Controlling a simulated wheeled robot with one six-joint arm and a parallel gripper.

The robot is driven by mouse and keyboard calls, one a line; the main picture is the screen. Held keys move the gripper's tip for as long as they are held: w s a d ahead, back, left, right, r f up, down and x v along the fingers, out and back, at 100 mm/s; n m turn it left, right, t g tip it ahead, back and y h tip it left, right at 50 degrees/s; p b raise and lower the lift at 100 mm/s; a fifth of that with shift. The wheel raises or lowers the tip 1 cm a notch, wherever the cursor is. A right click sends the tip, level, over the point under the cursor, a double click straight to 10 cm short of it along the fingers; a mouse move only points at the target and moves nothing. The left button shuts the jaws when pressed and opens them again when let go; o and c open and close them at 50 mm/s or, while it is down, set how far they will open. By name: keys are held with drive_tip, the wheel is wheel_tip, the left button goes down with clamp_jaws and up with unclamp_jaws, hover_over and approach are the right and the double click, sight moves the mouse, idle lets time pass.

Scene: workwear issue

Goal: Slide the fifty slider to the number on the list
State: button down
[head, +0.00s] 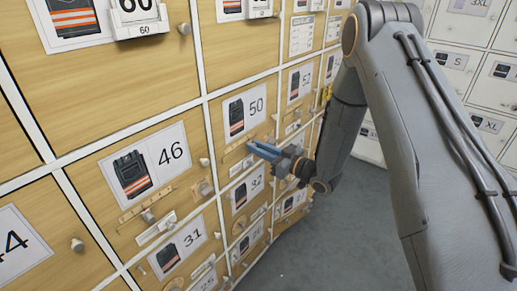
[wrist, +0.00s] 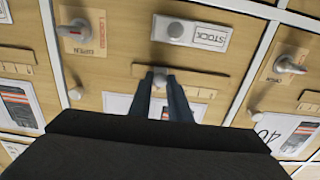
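The door marked 50 (head: 260,105) is in the middle of the wooden cabinet front in the head view. Its fifty slider is a wooden strip below the picture card, which also shows in the wrist view (wrist: 205,92), with a small grey knob (wrist: 160,78). My gripper (head: 254,147) reaches this strip from the right. In the wrist view its two blue fingers (wrist: 161,80) stand one on each side of the knob; I cannot tell whether they press on it. The strip's marks are too small to read. A white sheet with printed lines (head: 301,36), possibly the list, hangs on a farther door.
In the wrist view, a white STOCK plate with a round knob (wrist: 175,30) and a lock lever (wrist: 73,30) sit close to the strip. Neighbouring doors, such as 46 (head: 177,135), carry similar fittings. Grey floor (head: 330,250) lies open beneath my arm.

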drive_tip(key=shift+s+a, duration=0.85)
drive_tip(key=shift+s, duration=0.2)
drive_tip(key=c, duration=1.6)
unclamp_jaws()
drive_tip(key=shift+c, duration=0.2)
drive_tip(key=b+v, duration=0.1)
drive_tip(key=v, duration=0.6)
drive_tip(key=shift+s+d, duration=0.25)
drive_tip(key=shift+d, duration=0.1)
